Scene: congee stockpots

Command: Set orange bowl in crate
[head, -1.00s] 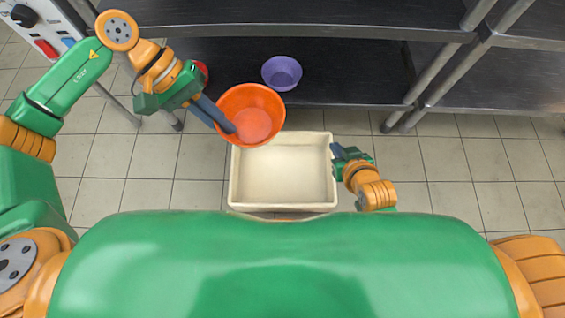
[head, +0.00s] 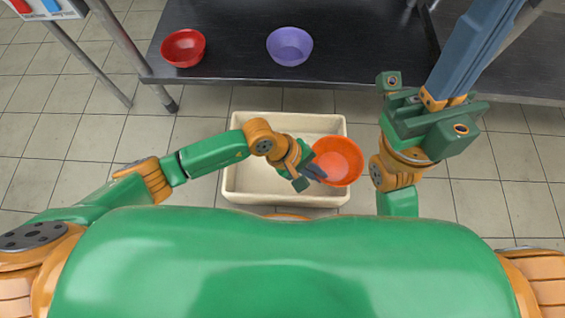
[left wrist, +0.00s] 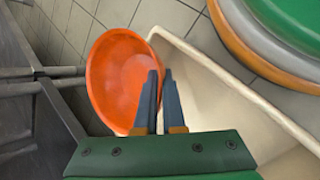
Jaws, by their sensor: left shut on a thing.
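The orange bowl (head: 340,160) is held by its rim in my left gripper (head: 314,172), which is shut on it. The bowl appears over the right end of the cream crate (head: 245,190) and reaches past its right wall in the head view; its height above the crate is hard to judge. In the left wrist view the orange bowl (left wrist: 118,75) is tilted, beside the fingers of my left gripper (left wrist: 161,80), with the crate (left wrist: 215,95) to the right. The visible crate floor is empty. My right gripper (head: 480,45) is raised at upper right; its fingertips run towards the frame edge.
A red bowl (head: 183,48) and a purple bowl (head: 290,46) stand on the dark shelf (head: 235,55) behind the crate. Metal legs (head: 150,75) stand at the left. The tiled floor (head: 95,130) left of the crate is clear.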

